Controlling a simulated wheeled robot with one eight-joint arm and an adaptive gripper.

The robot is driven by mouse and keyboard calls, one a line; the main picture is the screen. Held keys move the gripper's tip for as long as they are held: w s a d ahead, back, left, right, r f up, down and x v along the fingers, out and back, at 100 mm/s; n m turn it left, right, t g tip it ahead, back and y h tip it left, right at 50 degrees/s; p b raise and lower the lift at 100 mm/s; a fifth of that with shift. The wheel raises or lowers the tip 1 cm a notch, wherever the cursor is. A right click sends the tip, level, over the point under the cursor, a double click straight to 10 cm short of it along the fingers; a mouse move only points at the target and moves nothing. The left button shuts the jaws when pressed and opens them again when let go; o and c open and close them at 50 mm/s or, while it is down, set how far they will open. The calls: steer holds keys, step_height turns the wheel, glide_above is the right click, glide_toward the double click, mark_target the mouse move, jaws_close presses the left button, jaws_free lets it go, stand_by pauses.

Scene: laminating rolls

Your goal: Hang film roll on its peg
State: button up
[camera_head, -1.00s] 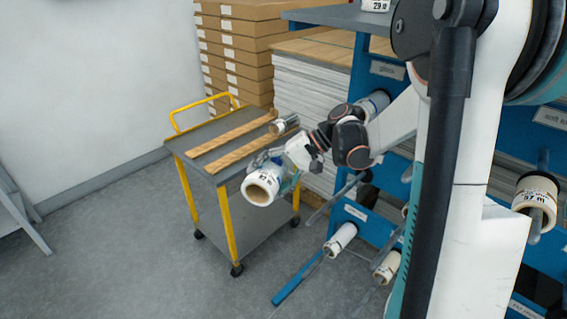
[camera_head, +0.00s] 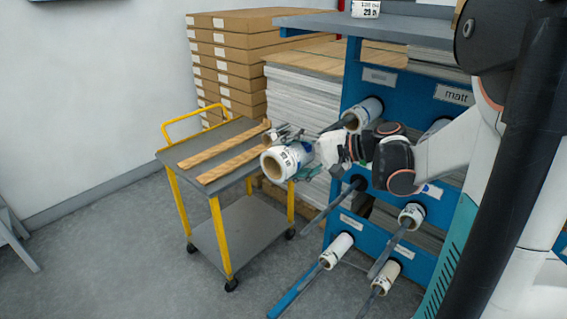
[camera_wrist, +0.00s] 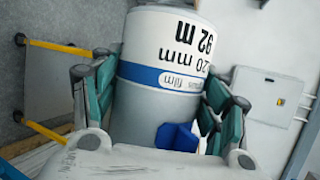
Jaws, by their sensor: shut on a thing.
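The film roll (camera_head: 285,160) is a white cylinder with a brown core end, held in the air over the right side of the trolley. In the wrist view the roll (camera_wrist: 165,50) fills the middle, with a blue band and the print "20 mm" and "92 m". My gripper (camera_head: 311,160) is shut on it, with green-padded fingers on both sides of the roll. The blue rack (camera_head: 352,92) at right has several rod pegs. One peg (camera_head: 337,205) below my gripper shows bare; other pegs bear rolls, such as the lower roll (camera_head: 337,250). My arm hides part of the rack.
Stacked boxes (camera_head: 240,60) and white sheets (camera_head: 300,100) stand behind. Pegs jut out over the floor, including one with a blue end (camera_head: 292,292).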

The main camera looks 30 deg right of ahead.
mark_target(345, 124)
steer(key=w+d, duration=0.1)
steer(key=d, duration=0.3)
steer(key=w+d, duration=0.2)
steer(key=d, duration=0.2)
steer(key=w+d, duration=0.1)
steer(key=d, duration=0.3)
steer(key=shift+w+d+b, duration=0.25)
steer(key=shift+b, duration=0.1)
steer(key=shift+w+d+p, duration=0.1)
steer(key=shift+w+d, duration=0.55)
steer(key=shift+d, duration=1.2)
steer(key=shift+w+d+p, duration=0.15)
steer(key=shift+w+d, duration=0.55)
steer(key=shift+d, duration=1.1)
steer(key=shift+w+d+p, duration=0.1)
steer(key=shift+w+d, duration=0.55)
steer(key=shift+d, duration=1.2)
steer(key=o, duration=1.4)
steer(key=v, duration=0.7)
steer(key=shift+s+d+r, duration=0.1)
steer(key=shift+s+d, duration=0.05)
